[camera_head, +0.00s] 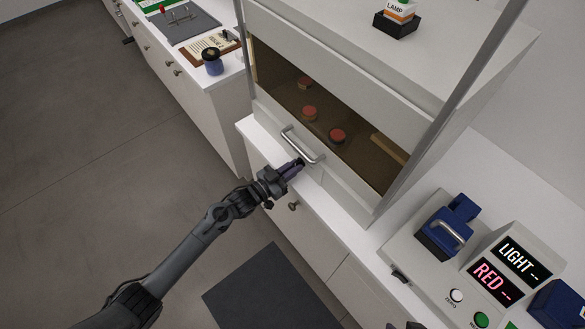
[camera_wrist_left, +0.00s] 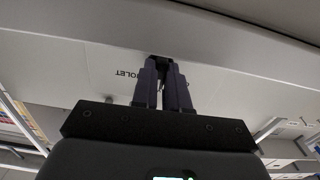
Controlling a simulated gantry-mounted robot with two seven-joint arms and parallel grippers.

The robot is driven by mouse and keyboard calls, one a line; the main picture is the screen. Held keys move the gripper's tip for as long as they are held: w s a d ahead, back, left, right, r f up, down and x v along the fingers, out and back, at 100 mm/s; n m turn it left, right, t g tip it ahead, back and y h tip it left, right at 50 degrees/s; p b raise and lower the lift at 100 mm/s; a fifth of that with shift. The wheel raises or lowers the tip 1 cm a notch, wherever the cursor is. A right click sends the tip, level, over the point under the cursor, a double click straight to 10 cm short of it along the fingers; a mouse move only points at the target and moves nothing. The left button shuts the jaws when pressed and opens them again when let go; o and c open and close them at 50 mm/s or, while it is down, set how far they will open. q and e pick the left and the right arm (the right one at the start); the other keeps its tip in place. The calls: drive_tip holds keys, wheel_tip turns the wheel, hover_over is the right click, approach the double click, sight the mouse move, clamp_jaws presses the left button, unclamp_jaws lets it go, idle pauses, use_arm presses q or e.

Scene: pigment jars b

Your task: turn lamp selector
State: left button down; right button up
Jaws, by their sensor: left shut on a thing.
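My left gripper (camera_head: 295,168) reaches the pale front panel of the cabinet, just below the metal handle (camera_head: 301,144). In the left wrist view its two fingers (camera_wrist_left: 162,70) are closed together on a small dark piece, the lamp selector (camera_wrist_left: 159,59), mostly hidden between the fingertips. Upside-down lettering ending in "OLET" (camera_wrist_left: 131,74) shows on the panel beside the fingers. Which way the selector points cannot be told.
Several red-topped jars (camera_head: 309,112) stand behind the cabinet's glass. A lamp box (camera_head: 399,12) sits on top. At right, a device has displays reading "LIGHT --" (camera_head: 521,257) and "RED --" (camera_head: 494,281). A blue jar (camera_head: 212,62) stands on the side counter.

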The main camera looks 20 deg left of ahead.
use_arm(q)
drive_tip(key=m, duration=0.3)
drive_tip(key=shift+m, duration=0.5)
drive_tip(key=c, duration=1.1)
unclamp_jaws()
drive_tip(key=shift+c, duration=0.2)
drive_tip(key=shift+a, duration=0.1)
drive_tip(key=shift+s+a, duration=0.15)
drive_tip(key=shift+s, duration=0.15)
drive_tip(key=v, duration=1)
